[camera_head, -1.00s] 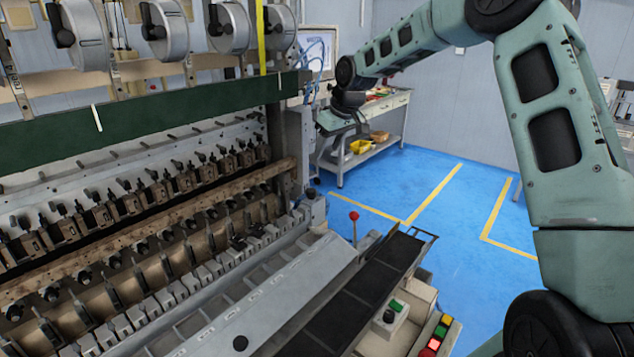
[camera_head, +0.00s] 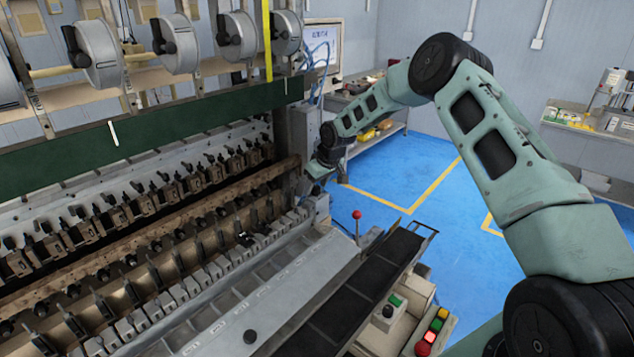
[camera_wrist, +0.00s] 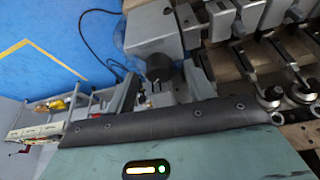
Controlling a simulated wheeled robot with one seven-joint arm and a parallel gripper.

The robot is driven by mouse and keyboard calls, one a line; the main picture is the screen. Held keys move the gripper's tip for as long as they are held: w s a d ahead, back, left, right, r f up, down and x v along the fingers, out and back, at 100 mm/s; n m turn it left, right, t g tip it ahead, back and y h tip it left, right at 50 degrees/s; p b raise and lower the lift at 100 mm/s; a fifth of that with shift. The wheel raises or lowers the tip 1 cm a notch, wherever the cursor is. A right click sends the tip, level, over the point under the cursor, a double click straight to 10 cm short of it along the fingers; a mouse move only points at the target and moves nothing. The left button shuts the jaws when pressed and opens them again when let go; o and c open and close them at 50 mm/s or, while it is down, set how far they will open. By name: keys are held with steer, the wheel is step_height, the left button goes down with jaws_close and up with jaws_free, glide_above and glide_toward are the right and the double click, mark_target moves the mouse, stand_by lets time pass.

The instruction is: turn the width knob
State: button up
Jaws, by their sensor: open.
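In the wrist view a dark round knob (camera_wrist: 160,67), which looks like the width knob, sits at the end of a grey housing (camera_wrist: 152,30). My gripper (camera_wrist: 163,84) is open, with its grey fingers on the left and right sides of the knob's near end. I cannot tell whether they touch it. In the head view my gripper (camera_head: 318,170) is at the right end of the coil winder (camera_head: 225,265), beside its end post. The knob cannot be made out there, and the fingertips are small and partly hidden.
A red-ball lever (camera_head: 357,215) rises from the winder's front right, near a dark rail (camera_head: 350,300) and a button box (camera_head: 388,314). A shelf table with yellow bins (camera_head: 372,133) stands behind my arm. Blue floor (camera_head: 405,180) is open to the right.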

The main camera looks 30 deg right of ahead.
steer(key=c, duration=1)
steer(key=shift+f+n, duration=0.15)
steer(key=shift+n, duration=0.25)
steer(key=n+y+b, duration=0.1)
steer(key=n+b, duration=0.1)
steer(key=shift+d+n+g, duration=0.1)
steer(key=shift+n+g, duration=0.2)
steer(key=shift+w+n+g+y+b, duration=0.1)
steer(key=shift+n+g+y+b, duration=0.5)
steer(key=shift+n+b, duration=1.05)
steer(key=shift+n+p, duration=0.45)
steer(key=shift+n, duration=0.1)
